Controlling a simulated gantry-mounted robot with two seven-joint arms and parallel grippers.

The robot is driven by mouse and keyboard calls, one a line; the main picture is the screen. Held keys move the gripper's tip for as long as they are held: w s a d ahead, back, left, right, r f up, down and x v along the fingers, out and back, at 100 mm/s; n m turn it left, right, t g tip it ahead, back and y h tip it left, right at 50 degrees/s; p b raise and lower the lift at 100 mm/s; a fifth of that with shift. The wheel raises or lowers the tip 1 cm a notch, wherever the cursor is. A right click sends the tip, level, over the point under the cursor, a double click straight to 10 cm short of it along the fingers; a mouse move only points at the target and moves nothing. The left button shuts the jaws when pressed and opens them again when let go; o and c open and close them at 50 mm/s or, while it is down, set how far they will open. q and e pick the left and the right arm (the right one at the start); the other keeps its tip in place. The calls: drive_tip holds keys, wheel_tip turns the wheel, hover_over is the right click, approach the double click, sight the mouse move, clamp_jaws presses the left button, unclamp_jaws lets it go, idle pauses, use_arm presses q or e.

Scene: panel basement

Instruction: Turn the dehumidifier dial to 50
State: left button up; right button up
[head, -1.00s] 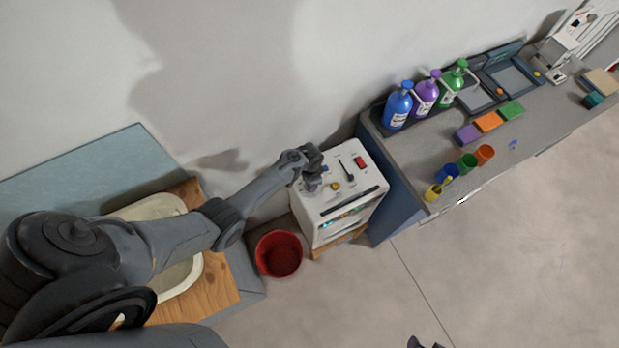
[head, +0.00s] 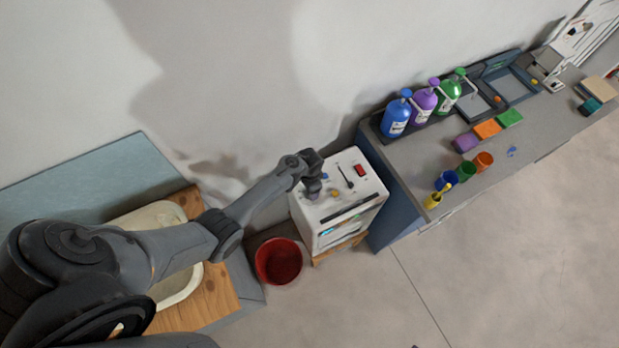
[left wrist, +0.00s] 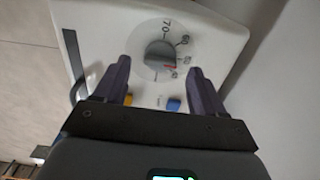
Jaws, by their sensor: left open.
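The white dehumidifier (head: 338,212) stands against the wall beside the counter. Its dark grey round dial (left wrist: 161,56) shows in the left wrist view, with a red mark at its lower right edge and a printed scale around it; 70 is the clearest number and the smaller ones are hard to read. My left gripper (left wrist: 156,78) is open, its two fingers on either side of the dial's lower part, apart from it in the picture. My right gripper is not in view.
The dehumidifier's top also has a red switch (head: 360,170), a dark slider, a yellow button (left wrist: 127,100) and a blue button (left wrist: 174,104). A red bucket (head: 279,261) stands on the floor to its left. A counter (head: 410,160) with bottles and cups is close on its right.

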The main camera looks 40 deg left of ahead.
use_arm(q)
wheel_tip(320, 180, up, 9)
drive_tip(key=p, duration=0.1)
idle(0.3)
drive_tip(key=shift+f, duration=0.1)
drive_tip(key=shift+s, duration=0.15)
